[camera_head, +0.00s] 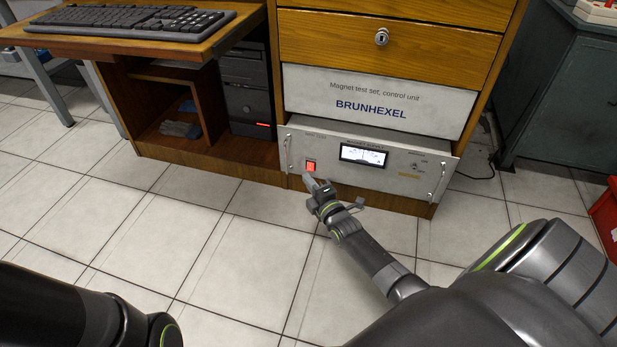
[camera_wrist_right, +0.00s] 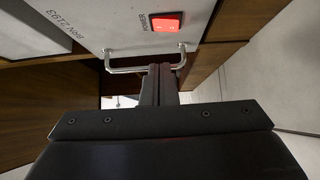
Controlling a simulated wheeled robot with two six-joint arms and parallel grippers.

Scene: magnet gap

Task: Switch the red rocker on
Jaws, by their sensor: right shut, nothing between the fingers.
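The red rocker (camera_head: 310,167) sits at the left of the light control unit panel (camera_head: 405,178), low in the cabinet. It looks bright red, and in the right wrist view the rocker (camera_wrist_right: 166,22) glows red beyond my fingertips. My right gripper (camera_head: 308,178) is shut and empty, just below and in front of the rocker. In the right wrist view my shut fingers (camera_wrist_right: 160,70) overlap the panel's metal handle (camera_wrist_right: 125,69); I cannot tell whether they touch anything. My left gripper is out of view; only part of my left arm shows.
The panel has a lit meter display (camera_head: 364,155) and a handle (camera_head: 438,181) at its right end. A desk with a keyboard (camera_head: 130,22) and a black computer (camera_head: 247,100) stands left. A red box (camera_head: 606,215) is at the right edge. Tiled floor in front is clear.

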